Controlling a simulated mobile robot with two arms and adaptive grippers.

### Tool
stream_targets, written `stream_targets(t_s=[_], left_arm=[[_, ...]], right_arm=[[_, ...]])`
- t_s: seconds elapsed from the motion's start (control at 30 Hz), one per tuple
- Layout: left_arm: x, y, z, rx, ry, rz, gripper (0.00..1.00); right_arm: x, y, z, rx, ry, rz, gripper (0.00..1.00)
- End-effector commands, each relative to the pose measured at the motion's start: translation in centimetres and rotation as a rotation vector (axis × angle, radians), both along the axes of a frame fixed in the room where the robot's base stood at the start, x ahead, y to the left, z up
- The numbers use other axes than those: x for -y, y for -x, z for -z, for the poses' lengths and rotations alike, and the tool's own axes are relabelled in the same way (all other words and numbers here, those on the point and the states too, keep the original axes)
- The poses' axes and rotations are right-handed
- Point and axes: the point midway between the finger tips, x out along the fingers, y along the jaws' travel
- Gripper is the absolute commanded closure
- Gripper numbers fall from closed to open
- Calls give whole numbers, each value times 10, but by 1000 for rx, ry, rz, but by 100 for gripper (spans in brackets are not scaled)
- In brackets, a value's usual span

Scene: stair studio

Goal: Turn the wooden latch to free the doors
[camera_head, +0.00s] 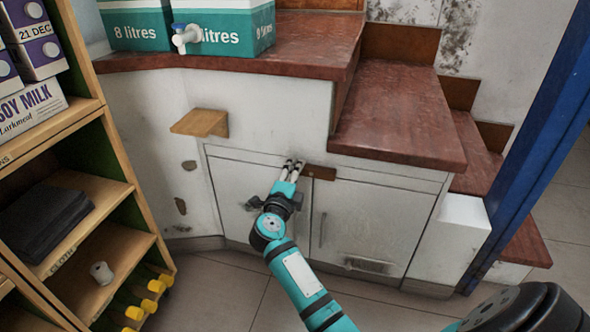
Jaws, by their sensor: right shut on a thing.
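The wooden latch (321,172) is a small dark brown block at the top edge of the two grey cabinet doors. It lies about level across the seam between the left door (238,196) and the right door (366,222). Both doors look shut. My right gripper (292,166) is at the left end of the latch, with its fingers closed on it. The fingers hide that end of the latch. My left gripper is not in view.
A small wooden shelf block (201,122) sticks out of the wall, left of the doors. Red-brown steps (396,112) rise above and to the right. A wooden shelf unit (108,146) stands at left, a blue post (533,140) at right. The floor before the doors is clear.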

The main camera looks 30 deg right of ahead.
Motion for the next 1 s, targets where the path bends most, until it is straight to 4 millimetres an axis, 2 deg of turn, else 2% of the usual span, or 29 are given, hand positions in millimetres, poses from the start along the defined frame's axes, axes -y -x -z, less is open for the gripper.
stream_targets(t_s=[0.17,0.2,0.33,0.67,1.0], left_arm=[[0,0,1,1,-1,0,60],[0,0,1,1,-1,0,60],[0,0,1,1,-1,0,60],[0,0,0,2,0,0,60],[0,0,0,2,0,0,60]], right_arm=[[0,0,2,1,-5,1,100],[0,0,2,0,-4,1,69],[0,0,1,0,-3,1,52],[-3,2,1,0,-1,-1,50],[-43,37,2,-1,-4,0,50]])
